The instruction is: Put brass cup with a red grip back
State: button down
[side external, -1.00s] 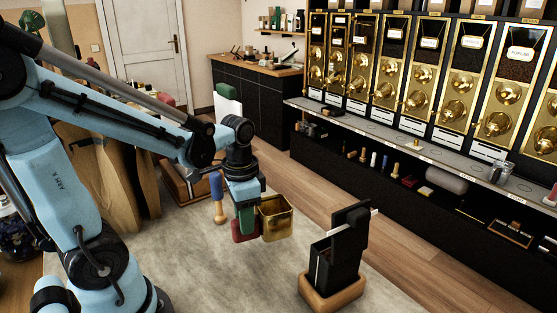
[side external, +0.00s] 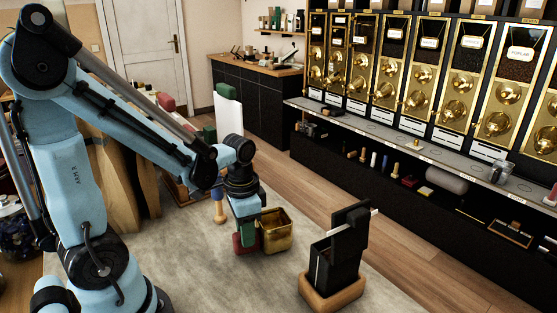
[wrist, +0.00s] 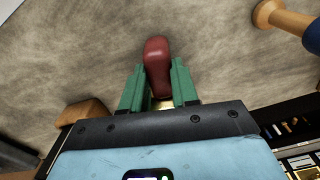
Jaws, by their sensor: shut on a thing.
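The brass cup (side external: 276,232) is a square, open-topped gold cup, upright in the side external view. Its red grip (side external: 240,243) sticks out to the left under my gripper (side external: 245,238). In the wrist view the red grip (wrist: 157,66) lies between the green fingers of my gripper (wrist: 158,85), which are shut on it. A little brass shows at the base of the grip; the rest of the cup is hidden there. The cup is low over the grey mottled surface (side external: 190,275); I cannot tell if it touches it.
A black holder on a wooden base (side external: 333,285) stands to the right of the cup. A blue-and-wood handled tool (side external: 220,210) is behind my gripper, also at the wrist view's upper right (wrist: 275,15). Brass-fronted bins (side external: 455,95) line a counter (side external: 430,150) at right.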

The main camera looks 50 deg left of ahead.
jog(key=shift+f, duration=0.45)
jog(key=c, duration=0.8)
grip_release()
jog(key=shift+r, duration=6.05)
